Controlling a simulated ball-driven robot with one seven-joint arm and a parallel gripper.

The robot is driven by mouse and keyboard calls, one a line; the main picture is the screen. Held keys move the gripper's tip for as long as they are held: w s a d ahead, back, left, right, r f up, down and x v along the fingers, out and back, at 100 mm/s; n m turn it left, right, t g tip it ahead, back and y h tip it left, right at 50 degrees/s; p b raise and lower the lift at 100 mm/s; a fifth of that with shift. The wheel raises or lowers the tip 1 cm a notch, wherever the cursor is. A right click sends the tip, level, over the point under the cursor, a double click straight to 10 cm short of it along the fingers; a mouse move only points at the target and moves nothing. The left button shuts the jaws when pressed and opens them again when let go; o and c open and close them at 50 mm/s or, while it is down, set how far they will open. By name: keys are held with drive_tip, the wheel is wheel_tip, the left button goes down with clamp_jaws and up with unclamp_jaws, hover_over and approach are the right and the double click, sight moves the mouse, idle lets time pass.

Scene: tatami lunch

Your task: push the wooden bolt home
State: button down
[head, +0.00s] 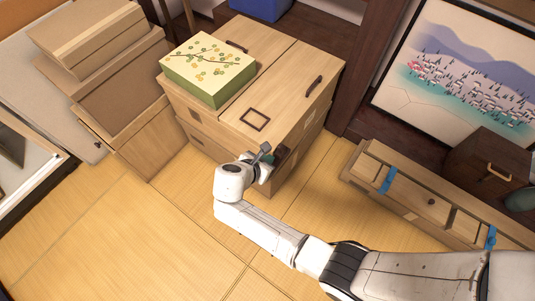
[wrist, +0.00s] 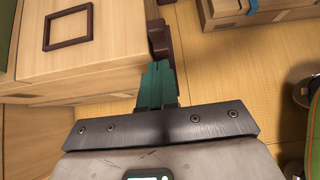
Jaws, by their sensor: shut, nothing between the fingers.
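The bolt appears to be the dark brown wooden piece (wrist: 159,38) on the side of the pale wooden chest (wrist: 105,55), at its corner in the wrist view. In the head view, the chest (head: 300,75) stands in the middle, and the bolt is mostly hidden by my wrist. My gripper (wrist: 160,66) has its teal fingers together, with nothing between them. The fingertips are right at the near end of the dark piece; I cannot tell whether they touch it. In the head view, my gripper (head: 275,159) is against the chest's near side.
A green floral box (head: 208,68) sits on the chest top, beside a dark square frame (head: 255,119). Stacked boxes (head: 105,60) stand at the left. A low wooden cabinet with blue tape (head: 389,180) lies to the right. Tatami in front is clear.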

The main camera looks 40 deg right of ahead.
drive_tip(key=p+v, duration=0.1)
drive_tip(key=v, duration=0.9)
drive_tip(key=s+d+r+m+g+y+p, duration=0.2)
drive_tip(key=s+d+m+g+y+p, duration=0.15)
drive_tip(key=s+d+m, duration=0.75)
drive_tip(key=s+r+m+t+y, duration=0.1)
drive_tip(key=s+r+m+y, duration=0.4)
drive_tip(key=s+m, duration=0.5)
drive_tip(key=shift+s+a+r+m, duration=0.25)
drive_tip(key=shift+r+m, duration=0.15)
drive_tip(key=shift+r, duration=0.4)
drive_tip(key=shift+t+y, duration=0.25)
